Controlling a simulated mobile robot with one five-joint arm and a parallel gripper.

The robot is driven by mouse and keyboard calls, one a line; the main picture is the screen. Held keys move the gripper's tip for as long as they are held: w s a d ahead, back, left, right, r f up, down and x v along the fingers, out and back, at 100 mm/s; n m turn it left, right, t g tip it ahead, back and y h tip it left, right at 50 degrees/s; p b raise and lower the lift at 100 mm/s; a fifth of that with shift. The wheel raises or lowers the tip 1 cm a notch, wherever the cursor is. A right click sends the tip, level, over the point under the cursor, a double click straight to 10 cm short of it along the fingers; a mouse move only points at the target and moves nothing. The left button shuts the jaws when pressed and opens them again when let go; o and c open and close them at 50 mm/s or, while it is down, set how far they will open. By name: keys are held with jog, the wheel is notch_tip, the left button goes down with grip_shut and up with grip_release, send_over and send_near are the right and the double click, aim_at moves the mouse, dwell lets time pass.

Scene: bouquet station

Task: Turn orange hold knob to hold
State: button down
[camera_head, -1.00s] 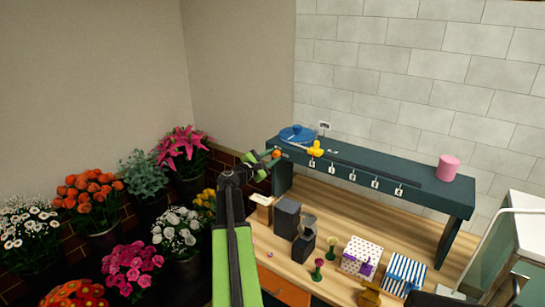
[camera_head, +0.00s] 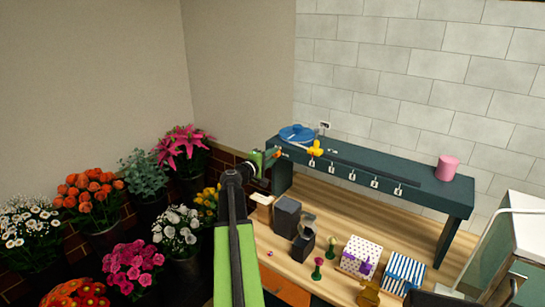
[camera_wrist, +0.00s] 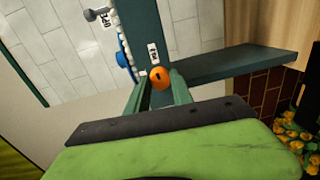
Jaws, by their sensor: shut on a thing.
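The orange hold knob (camera_wrist: 160,77) sits on the front face of the dark teal shelf, between the fingers of my gripper (camera_wrist: 159,92) in the wrist view. The fingers are shut on it from both sides. A dark mark shows on the knob's face. A small white label (camera_wrist: 153,53) is right beside the knob; its print is too small to read surely. In the head view my gripper (camera_head: 273,155) is at the shelf's left end, and only a bit of orange shows there.
The teal shelf (camera_head: 400,172) carries a blue round-lidded item (camera_head: 298,133), a yellow duck-like item (camera_head: 315,148) and a pink cylinder (camera_head: 448,167). Hooks with numbered tags line its front. Vases and boxes stand on the wooden bench below. Flower buckets fill the left.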

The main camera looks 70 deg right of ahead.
jog(key=shift+s+f+m, duration=0.1)
jog(key=shift+s+m, duration=0.05)
jog(key=shift+m, duration=0.45)
jog(key=c, duration=1.1)
grip_release()
jog(key=p+v, duration=0.1)
jog(key=v, duration=1.6)
jog(key=shift+a, duration=0.2)
